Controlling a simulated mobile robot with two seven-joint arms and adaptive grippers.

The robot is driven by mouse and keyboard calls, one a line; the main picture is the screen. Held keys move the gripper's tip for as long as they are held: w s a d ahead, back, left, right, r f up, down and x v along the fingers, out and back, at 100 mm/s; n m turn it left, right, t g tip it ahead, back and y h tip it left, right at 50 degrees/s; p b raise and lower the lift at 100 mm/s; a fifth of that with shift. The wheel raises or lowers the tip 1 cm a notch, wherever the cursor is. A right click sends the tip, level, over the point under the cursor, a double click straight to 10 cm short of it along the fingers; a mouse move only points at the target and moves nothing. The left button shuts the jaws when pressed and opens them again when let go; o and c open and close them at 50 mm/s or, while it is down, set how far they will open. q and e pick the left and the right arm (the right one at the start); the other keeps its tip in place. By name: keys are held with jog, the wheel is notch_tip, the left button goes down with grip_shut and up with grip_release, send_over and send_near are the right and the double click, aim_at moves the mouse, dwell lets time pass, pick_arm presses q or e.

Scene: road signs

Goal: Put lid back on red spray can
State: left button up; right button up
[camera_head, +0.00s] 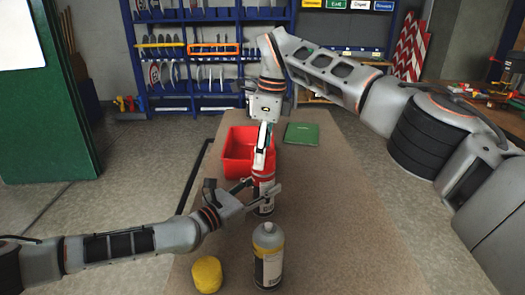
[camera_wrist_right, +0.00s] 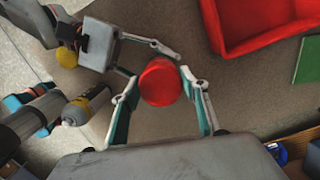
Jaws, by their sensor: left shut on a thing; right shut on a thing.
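My left gripper (camera_head: 265,189) is shut around the can from the left side. The red lid (camera_wrist_right: 160,82) is between the fingers of my right gripper (camera_wrist_right: 161,76), which is shut on it from above. In the head view the lid (camera_head: 263,172) is in line with the top of the can. The fingers cover the joint, so I cannot tell whether the lid is fully seated.
A red bin (camera_head: 231,165) is behind the grippers and a green book (camera_head: 301,133) lies farther back. The table's right side is clear.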

jog(key=shift+f, duration=0.4)
jog(key=o, duration=0.8)
jog(key=r, duration=0.5)
jog(key=d+r, duration=0.1)
jog(key=r, duration=0.1)
jog(key=shift+s+r, duration=0.1)
jog(key=shift+r, duration=0.2)
pick_arm(q)
jog(key=o, duration=1.7)
